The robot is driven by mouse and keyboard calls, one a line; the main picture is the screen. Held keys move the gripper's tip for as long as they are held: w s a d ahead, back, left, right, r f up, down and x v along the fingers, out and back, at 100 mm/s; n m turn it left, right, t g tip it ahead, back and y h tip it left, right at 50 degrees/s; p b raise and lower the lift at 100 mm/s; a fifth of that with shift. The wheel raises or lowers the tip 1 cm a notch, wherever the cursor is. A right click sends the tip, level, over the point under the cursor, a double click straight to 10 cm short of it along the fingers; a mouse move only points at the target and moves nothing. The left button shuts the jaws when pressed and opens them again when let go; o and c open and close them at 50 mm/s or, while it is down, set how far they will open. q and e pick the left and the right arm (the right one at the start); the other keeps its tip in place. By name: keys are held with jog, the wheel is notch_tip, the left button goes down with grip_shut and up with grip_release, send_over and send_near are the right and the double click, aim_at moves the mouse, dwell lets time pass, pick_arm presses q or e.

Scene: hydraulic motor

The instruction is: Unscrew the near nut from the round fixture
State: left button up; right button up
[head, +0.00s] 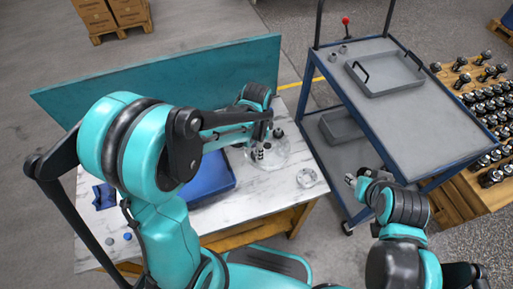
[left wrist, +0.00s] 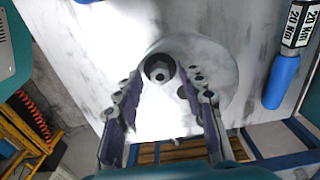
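The round fixture (head: 280,158) is a pale disc on the marble-patterned table, and its disc (left wrist: 218,72) also shows in the left wrist view. A dark ring with a hex nut (left wrist: 160,70) in it sits on the disc. My left gripper (head: 262,152) is over the fixture in the head view, pointing down. In the left wrist view the left gripper (left wrist: 165,98) has its fingers spread, with the nut beyond and between the tips and nothing held. The fingers and arm partly hide the fixture. My right gripper (head: 357,182) hangs right of the table, its finger gap unclear.
A blue-handled tool (left wrist: 284,75) marked 20 Nm lies right of the disc. A cart (head: 395,115) with a grey tray (head: 384,75) stands right.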

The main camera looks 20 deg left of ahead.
pick_arm(q)
grip_shut()
jog(key=n, duration=0.5)
jog(key=shift+n, duration=0.4)
jog(key=n, duration=0.5)
jog(key=shift+c, duration=1.2)
grip_release()
jog(key=shift+r, duration=0.1)
